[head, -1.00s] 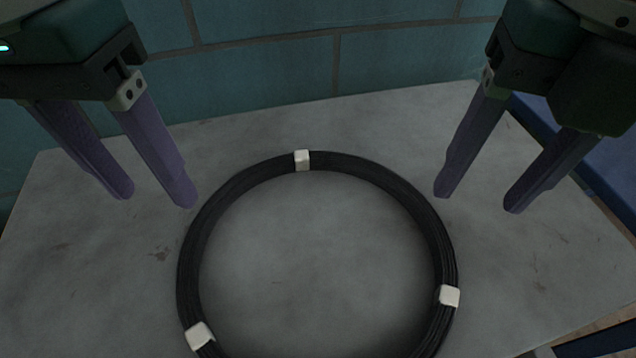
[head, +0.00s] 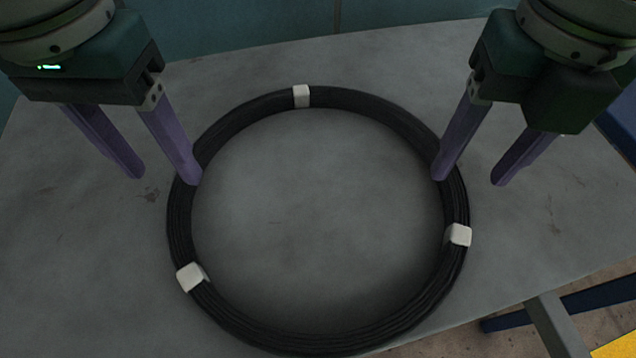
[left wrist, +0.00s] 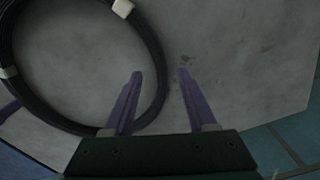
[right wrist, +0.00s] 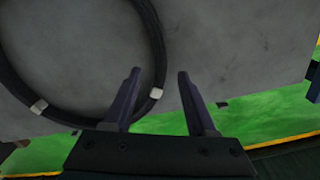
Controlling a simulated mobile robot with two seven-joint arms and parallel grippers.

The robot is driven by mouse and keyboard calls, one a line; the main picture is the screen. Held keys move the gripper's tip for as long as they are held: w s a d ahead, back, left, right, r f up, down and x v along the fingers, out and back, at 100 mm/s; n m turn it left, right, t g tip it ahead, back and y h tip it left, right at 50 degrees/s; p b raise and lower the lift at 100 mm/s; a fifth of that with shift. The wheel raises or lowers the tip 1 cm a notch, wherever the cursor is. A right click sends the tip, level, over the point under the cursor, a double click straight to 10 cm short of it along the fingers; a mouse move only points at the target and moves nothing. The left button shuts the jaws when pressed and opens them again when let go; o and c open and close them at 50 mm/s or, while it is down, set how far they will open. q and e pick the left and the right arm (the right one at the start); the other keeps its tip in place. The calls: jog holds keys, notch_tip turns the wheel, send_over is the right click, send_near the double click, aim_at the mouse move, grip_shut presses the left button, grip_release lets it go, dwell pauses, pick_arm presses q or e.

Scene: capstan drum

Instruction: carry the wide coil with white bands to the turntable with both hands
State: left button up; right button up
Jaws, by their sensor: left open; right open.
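The wide black coil (head: 330,340) lies flat on a grey slab (head: 320,200), with white bands at its far side (head: 301,96), right side (head: 459,235) and left side (head: 191,276). My left gripper (head: 165,178) is open and empty at the coil's left side; its inner finger overlaps the ring. My right gripper (head: 468,180) is open and empty at the right side, its inner finger overlapping the ring. In the left wrist view (left wrist: 160,74) and right wrist view (right wrist: 158,74), the ring shows between the fingers. Fingertip height above the slab is unclear. I cannot identify the turntable.
A teal block wall (head: 240,40) stands behind the slab. A blue object (head: 622,125) is at the right edge. Blue and grey bars and a yellow patch (head: 615,347) show beyond the slab at lower right. The slab is otherwise clear.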

aim_at(177, 190)
pick_arm(q)
jog(key=shift+f, duration=2.1)
pick_arm(e)
jog(key=shift+f, duration=2.05)
pick_arm(q)
jog(key=c, duration=0.9)
pick_arm(e)
jog(key=c, duration=0.9)
pick_arm(q)
grip_shut()
pick_arm(e)
grip_shut()
pick_arm(q)
jog(key=shift+r, duration=0.15)
pick_arm(e)
jog(key=shift+r, duration=0.1)
